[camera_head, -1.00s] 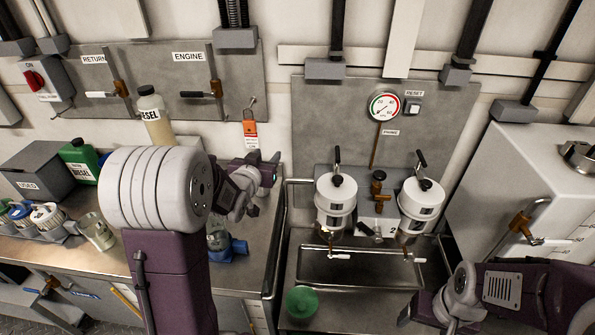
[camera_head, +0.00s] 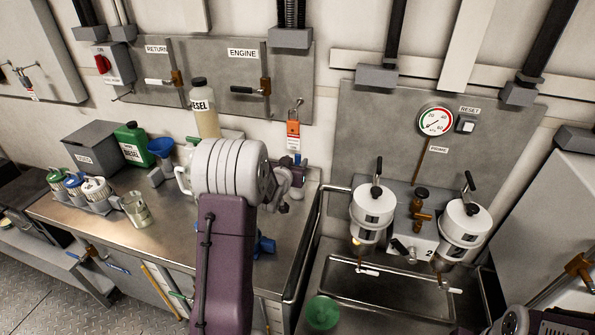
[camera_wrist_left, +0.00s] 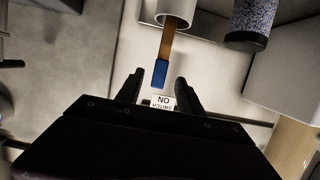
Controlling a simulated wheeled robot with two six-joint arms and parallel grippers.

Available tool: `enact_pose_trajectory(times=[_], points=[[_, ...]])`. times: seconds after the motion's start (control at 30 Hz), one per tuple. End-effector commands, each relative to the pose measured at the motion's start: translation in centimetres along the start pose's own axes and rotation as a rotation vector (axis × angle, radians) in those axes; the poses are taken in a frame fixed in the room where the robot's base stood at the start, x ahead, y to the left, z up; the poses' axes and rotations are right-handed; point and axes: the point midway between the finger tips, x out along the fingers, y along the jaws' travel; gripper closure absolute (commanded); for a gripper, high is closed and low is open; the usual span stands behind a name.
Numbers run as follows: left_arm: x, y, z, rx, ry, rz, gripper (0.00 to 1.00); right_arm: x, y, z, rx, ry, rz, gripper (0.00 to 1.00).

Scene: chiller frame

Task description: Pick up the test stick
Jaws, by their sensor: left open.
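The test stick (camera_wrist_left: 162,56) shows in the left wrist view as a thin brown strip with a blue end. It reaches out of a round white holder (camera_wrist_left: 172,18). My left gripper (camera_wrist_left: 159,80) is open, with its two fingers on either side of the line of the blue end. I see no contact between them. In the head view my left gripper (camera_head: 290,185) is over the right part of the steel bench, partly hidden by my own arm. A small blue spot beside it may be the stick's end. My right gripper is out of view; only part of that arm shows.
The steel bench (camera_head: 165,238) carries a glass jar (camera_head: 137,210), a blue funnel (camera_head: 161,150), a green diesel can (camera_head: 132,145) and a diesel bottle (camera_head: 204,110). Two white filter housings (camera_head: 371,213) hang over a sink at right. A metal rail (camera_head: 305,245) edges the bench.

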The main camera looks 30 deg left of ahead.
Motion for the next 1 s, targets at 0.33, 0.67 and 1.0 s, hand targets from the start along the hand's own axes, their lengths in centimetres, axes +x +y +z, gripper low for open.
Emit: enact_pose_trajectory(times=[0.33,0.67,1.0], points=[[3.3,0.0,0.1,0.0,0.0,0.0,0.55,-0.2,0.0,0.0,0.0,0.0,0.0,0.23],[3.2,0.1,0.1,0.0,0.0,0.0,1.0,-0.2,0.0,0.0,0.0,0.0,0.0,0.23],[3.5,0.4,-0.7,0.001,0.001,0.002,1.0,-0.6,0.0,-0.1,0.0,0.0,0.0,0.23]])
